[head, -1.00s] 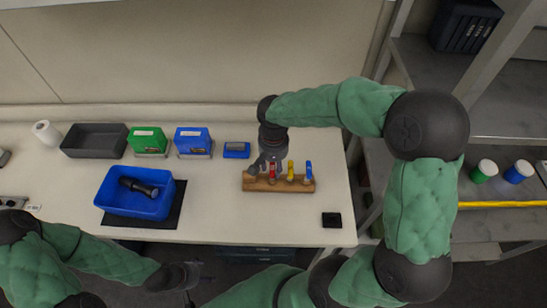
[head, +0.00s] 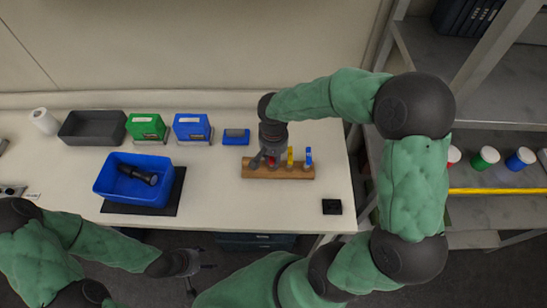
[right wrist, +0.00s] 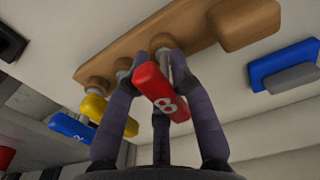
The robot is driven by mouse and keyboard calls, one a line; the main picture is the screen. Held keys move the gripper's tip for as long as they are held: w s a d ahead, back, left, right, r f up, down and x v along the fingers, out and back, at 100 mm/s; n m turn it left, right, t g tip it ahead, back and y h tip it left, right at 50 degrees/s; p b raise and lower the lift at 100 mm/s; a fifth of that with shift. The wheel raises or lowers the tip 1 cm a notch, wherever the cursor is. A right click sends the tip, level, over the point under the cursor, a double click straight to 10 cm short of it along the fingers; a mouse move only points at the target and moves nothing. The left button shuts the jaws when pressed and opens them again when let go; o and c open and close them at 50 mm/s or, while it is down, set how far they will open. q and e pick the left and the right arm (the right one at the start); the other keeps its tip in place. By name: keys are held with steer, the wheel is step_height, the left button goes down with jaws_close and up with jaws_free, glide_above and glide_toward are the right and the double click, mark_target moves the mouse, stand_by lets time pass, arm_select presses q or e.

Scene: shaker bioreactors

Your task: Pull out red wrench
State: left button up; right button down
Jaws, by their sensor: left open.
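The red wrench (right wrist: 160,92) stands in a wooden rack (right wrist: 120,52), its handle marked 8 in the right wrist view. In the head view only a bit of its red (head: 271,162) shows under my right gripper (head: 265,160). The fingers of my right gripper (right wrist: 160,62) close in on both sides of the red wrench and look shut on it. The wrench's lower end is hidden in the rack (head: 300,173). My left gripper (head: 198,265) is open and empty, low in front of the table.
A yellow wrench (head: 290,156) and a blue wrench (head: 308,156) stand right of the red one. A blue bin (head: 112,190) holds a dark tool. Green (head: 146,127) and blue (head: 191,127) boxes and a grey tray (head: 90,128) line the back.

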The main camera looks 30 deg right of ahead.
steer(key=shift+r+p, duration=1.1)
steer(key=shift+r, duration=0.5)
stand_by(0.3)
steer(key=shift+r+p, duration=0.95)
steer(key=shift+r, duration=0.4)
steer(key=shift+w+a, duration=0.1)
